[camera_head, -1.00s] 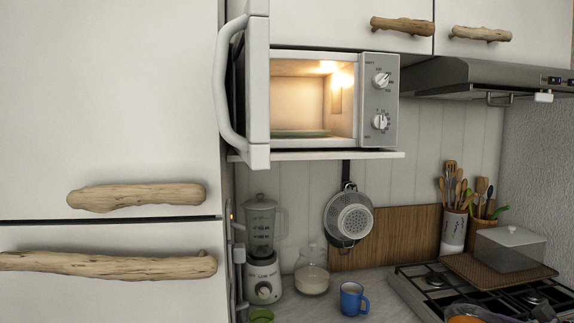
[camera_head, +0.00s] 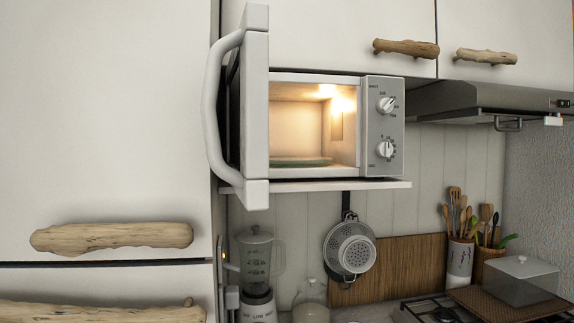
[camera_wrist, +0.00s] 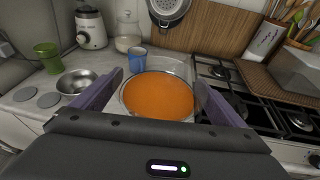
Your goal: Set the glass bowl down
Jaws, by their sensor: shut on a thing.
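The glass bowl (camera_wrist: 123,94), with an orange content (camera_wrist: 158,97) filling its round opening, is in the middle of the wrist view. My gripper (camera_wrist: 159,82) is shut on it, one purple-grey finger on its left side and one on its right. The bowl is in front of the blue mug (camera_wrist: 137,59) and to the left of the stove. Its underside is hidden, so I cannot tell whether it touches the counter. Neither bowl nor gripper shows in the head view.
The counter holds a metal bowl (camera_wrist: 76,82), a green cup (camera_wrist: 47,56), a blender (camera_wrist: 91,27) and a glass jar (camera_wrist: 128,38). The gas stove (camera_wrist: 250,95) is at the right. The open microwave (camera_head: 315,122) has its door (camera_head: 255,110) swung out.

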